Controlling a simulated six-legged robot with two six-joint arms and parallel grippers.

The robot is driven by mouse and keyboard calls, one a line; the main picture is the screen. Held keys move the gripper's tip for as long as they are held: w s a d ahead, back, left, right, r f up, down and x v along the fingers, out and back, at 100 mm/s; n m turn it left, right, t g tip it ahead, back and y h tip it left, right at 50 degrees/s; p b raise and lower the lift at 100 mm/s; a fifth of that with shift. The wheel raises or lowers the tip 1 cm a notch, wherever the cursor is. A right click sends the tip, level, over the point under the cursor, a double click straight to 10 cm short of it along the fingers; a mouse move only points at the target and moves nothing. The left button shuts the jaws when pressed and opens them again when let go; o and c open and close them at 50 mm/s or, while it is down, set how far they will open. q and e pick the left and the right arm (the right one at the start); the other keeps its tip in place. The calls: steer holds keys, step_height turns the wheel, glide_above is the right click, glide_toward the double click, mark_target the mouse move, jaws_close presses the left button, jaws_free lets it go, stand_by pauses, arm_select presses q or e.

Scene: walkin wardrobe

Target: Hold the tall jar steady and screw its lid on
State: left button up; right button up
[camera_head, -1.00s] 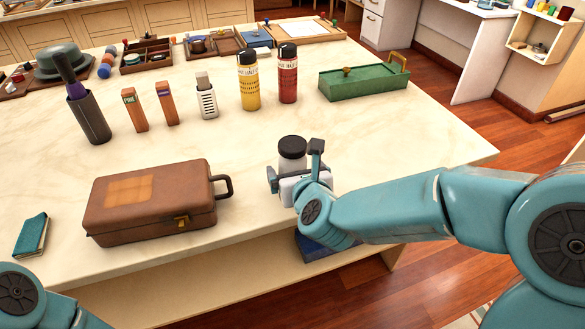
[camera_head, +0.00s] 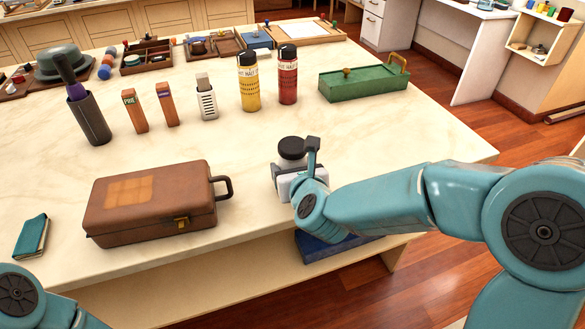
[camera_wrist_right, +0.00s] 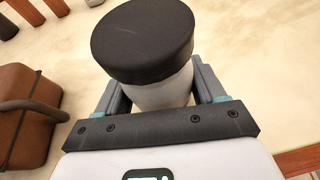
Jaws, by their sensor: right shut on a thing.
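The tall jar is white with a wide black lid; the jar's body (camera_wrist_right: 162,92) shows in the right wrist view. The black lid (camera_head: 291,147) sits on top of the jar in the head view, and it also fills the top middle of the right wrist view (camera_wrist_right: 142,40). I cannot tell how tightly it sits. My right gripper (camera_wrist_right: 160,97) is shut around the jar's body, one finger on each side, below the lid. The jar's lower part is hidden by the gripper. My left gripper is out of view; only part of my left arm shows at the bottom left.
A brown case (camera_head: 150,205) with a handle (camera_head: 224,187) lies left of the jar. A yellow bottle (camera_head: 249,85), a red bottle (camera_head: 288,78) and a green box (camera_head: 362,82) stand behind. The marble tabletop (camera_head: 420,140) is clear to the right of the jar.

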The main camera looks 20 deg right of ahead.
step_height(320, 180, up, 20)
steer(key=p, duration=0.8)
steer(key=shift+p, duration=0.35)
steer(key=o, duration=0.5)
steer(key=c, duration=0.8)
steer(key=d+f+p, duration=0.6)
steer(key=d+f, duration=0.1)
steer(key=f, duration=0.4)
steer(key=shift+n+y, duration=0.4)
steer(key=shift+y, duration=0.1)
steer(key=a, duration=0.1)
steer(key=s+a+f+p, duration=0.1)
steer(key=a, duration=0.2)
steer(key=shift+s+f, duration=0.4)
